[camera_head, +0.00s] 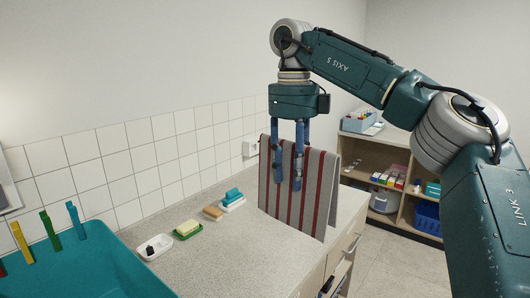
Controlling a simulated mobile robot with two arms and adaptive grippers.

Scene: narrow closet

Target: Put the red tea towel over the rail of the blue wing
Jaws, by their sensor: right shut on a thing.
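The tea towel (318,192) is grey with dark red stripes. It hangs upright in a fold above the right end of the counter, and its lower edge is close to the counter's edge. My right gripper (289,184) points down with its blue fingers at the towel's upper part, shut on the cloth. The fingers cover a little of the towel. I cannot tell whether the towel's lower edge touches the counter. I cannot make out a blue wing or its rail in this view. My left gripper is not in view.
A teal basin (95,262) with coloured pegs on its rim stands at the front left. A wooden shelf (378,165) stands behind. The counter's front middle is clear.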

